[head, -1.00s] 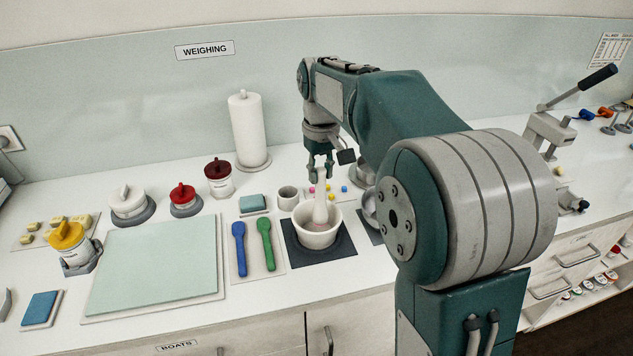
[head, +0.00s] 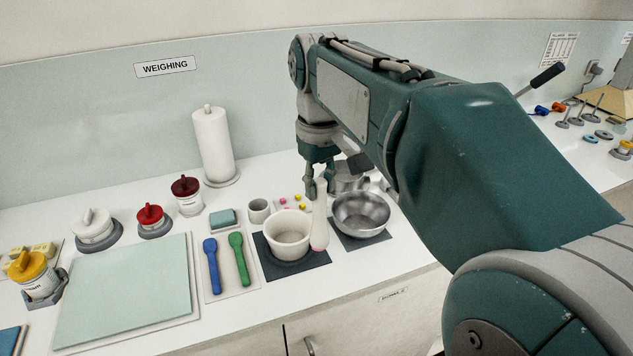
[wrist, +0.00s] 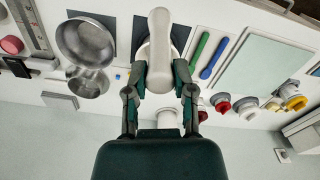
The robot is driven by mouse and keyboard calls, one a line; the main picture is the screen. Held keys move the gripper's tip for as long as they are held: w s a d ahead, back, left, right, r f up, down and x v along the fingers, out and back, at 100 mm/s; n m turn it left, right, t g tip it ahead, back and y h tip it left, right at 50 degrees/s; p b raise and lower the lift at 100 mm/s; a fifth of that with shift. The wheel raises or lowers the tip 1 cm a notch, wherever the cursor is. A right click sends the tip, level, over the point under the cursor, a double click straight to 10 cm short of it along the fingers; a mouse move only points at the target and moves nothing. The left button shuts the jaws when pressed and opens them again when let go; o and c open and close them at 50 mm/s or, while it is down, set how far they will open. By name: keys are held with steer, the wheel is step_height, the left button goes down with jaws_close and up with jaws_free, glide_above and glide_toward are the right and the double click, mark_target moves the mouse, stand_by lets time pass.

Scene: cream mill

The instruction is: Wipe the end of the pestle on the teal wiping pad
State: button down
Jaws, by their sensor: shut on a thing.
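The white pestle (head: 319,225) hangs roughly upright from my gripper (head: 317,188), which is shut on its upper part. Its lower end looks pinkish. In the head view it shows in front of the right rim of the white mortar (head: 288,232); whether it touches the mortar I cannot tell. The wrist view shows the pestle (wrist: 160,45) between my fingers (wrist: 160,80), covering most of the mortar. The small teal wiping pad (head: 223,217) lies left of the mortar, behind the spatulas.
A steel bowl (head: 362,213) stands right of the mortar. A small grey cup (head: 259,210) stands between pad and mortar. Blue (head: 211,265) and green (head: 239,258) spatulas lie on a tray. A large pale green mat (head: 125,290) lies left. A paper roll (head: 213,145) stands behind.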

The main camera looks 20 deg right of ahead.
steer(key=c, duration=1.3)
jaws_free()
jaws_close()
steer(key=w+a+f+t, duration=0.2)
steer(key=w+a+f, duration=0.2)
steer(key=w+a, duration=0.6)
steer(key=w+a+f+t, duration=0.1)
steer(key=w+a+f, duration=0.2)
steer(key=w+a, duration=0.75)
steer(key=w+d+f, duration=0.3)
steer(key=f, duration=0.1)
steer(key=shift+w+d+f, duration=0.35)
steer(key=shift+d+f, duration=0.05)
steer(key=shift+f, duration=0.45)
steer(key=shift+d, duration=0.1)
